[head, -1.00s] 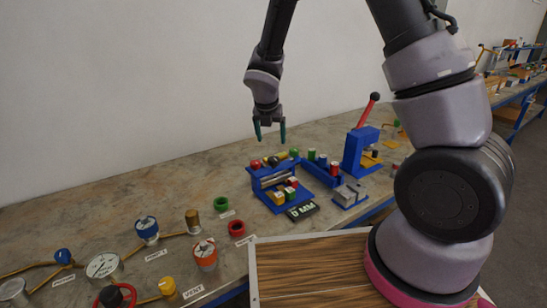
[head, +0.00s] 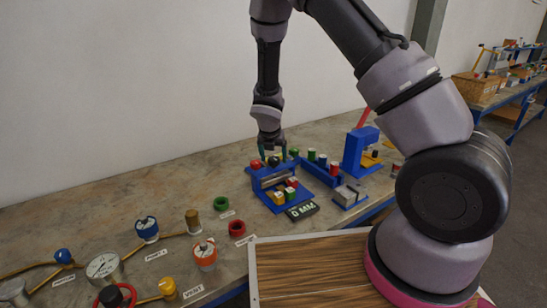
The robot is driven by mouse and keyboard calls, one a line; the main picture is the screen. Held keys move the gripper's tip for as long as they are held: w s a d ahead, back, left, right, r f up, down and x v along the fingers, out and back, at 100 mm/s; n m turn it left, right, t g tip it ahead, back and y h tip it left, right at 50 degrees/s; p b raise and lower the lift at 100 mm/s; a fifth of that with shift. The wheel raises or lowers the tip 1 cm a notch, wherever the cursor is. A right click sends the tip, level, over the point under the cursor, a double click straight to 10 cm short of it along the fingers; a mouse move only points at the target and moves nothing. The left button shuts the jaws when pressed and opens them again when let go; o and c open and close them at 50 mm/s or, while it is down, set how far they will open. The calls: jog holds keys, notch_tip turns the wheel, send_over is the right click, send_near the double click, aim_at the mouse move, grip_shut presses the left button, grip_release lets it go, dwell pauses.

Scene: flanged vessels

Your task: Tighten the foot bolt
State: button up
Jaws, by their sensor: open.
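My gripper (head: 272,153) points down over the top of the blue stand (head: 268,177), close to its row of coloured knobs. Its teal fingers are apart, and I cannot tell whether they touch a knob. A red knob (head: 255,164) shows left of the fingers and a green knob (head: 294,153) to their right. Red and yellow blocks sit low in the stand, with a red one (head: 291,183) at the right. A black display (head: 302,211) in front reads "0 MM". I cannot tell which part is the foot bolt.
A blue press (head: 358,152) with a red lever stands right of the blue stand. A grey vise-like block (head: 347,196) lies in front of it. Green (head: 221,203) and red (head: 237,228) rings, gauges and valves occupy the left. The back left bench is clear.

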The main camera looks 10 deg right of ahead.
grip_shut()
